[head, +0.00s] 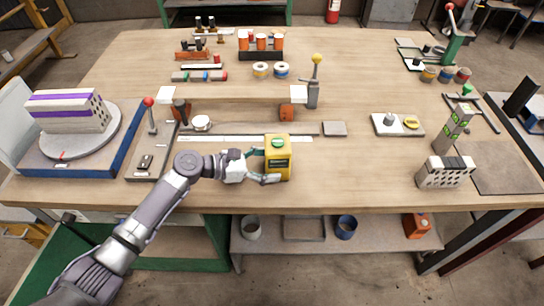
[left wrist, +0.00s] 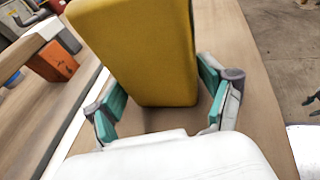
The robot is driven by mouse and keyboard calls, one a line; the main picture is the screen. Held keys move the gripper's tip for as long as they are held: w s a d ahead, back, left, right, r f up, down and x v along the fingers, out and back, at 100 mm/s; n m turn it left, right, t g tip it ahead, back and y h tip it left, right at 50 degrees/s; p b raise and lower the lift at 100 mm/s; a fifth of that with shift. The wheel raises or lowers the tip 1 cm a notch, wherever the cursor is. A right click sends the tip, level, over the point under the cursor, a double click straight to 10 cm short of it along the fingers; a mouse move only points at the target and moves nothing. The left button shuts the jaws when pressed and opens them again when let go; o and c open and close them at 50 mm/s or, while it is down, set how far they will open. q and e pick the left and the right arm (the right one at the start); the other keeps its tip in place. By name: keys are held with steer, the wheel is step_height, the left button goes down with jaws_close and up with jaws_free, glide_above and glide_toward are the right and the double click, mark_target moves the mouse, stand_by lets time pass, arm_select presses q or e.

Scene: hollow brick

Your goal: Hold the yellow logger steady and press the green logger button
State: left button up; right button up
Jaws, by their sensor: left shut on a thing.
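The yellow logger (head: 277,163) stands upright near the front edge of the wooden table in the head view. Its green button (head: 278,143) is on the top, with nothing over it. My left gripper (head: 270,164) reaches in from the left and is shut on the logger, one finger at the back and one at the front. In the left wrist view the logger (left wrist: 140,50) fills the space between the teal finger pads of my left gripper (left wrist: 160,100).
A white strip (head: 200,138) lies behind the logger, beside a low shelf (head: 235,93). A dark square plate (head: 334,129) lies to the right of the logger. A grey hollow brick (head: 444,177) stands further right. The table between logger and brick is clear.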

arm_select(q)
steer(key=o, duration=0.7)
